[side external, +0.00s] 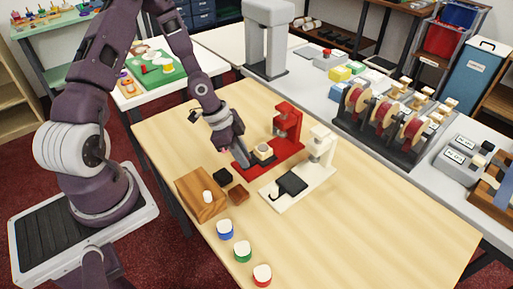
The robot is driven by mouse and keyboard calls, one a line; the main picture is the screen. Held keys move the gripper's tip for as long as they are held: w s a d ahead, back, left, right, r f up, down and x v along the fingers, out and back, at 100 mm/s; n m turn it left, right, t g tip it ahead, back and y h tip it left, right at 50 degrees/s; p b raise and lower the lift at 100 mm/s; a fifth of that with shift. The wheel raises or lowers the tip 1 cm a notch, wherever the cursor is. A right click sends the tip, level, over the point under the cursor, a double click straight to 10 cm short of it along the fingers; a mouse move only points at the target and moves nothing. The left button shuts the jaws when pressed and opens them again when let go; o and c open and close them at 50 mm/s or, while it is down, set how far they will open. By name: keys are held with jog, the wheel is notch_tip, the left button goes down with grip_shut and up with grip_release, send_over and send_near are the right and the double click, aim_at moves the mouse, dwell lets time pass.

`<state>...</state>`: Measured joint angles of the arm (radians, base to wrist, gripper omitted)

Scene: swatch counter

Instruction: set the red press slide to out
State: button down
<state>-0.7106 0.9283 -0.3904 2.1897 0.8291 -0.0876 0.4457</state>
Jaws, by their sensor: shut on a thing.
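The red press (287,121) stands on the wooden table, its red base reaching toward the lower left. Its slide (263,154), a dark plate bearing a pale round piece, sits on the base in front of the upright, toward my gripper. My gripper (244,162) points down at the near-left end of this base and is shut at the slide's handle end. The fingers hide the handle, so the exact grip is hard to see.
A white press (321,144) with a black slide (291,185) stands close on the right. A wooden box (191,187), a black block (223,175) and a brown block (238,196) lie nearby. Blue (225,230), green (242,251) and red (262,276) pots stand in front. The table's right side is clear.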

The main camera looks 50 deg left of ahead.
jog(key=shift+s, duration=0.5)
jog(key=c, duration=1.3)
grip_release()
jog(key=shift+a+r, duration=0.1)
jog(key=shift+r, duration=0.1)
jog(key=v, duration=0.6)
jog(key=shift+s+a+r, duration=0.1)
jog(key=shift+s+r, duration=0.05)
jog(key=shift+r, duration=0.2)
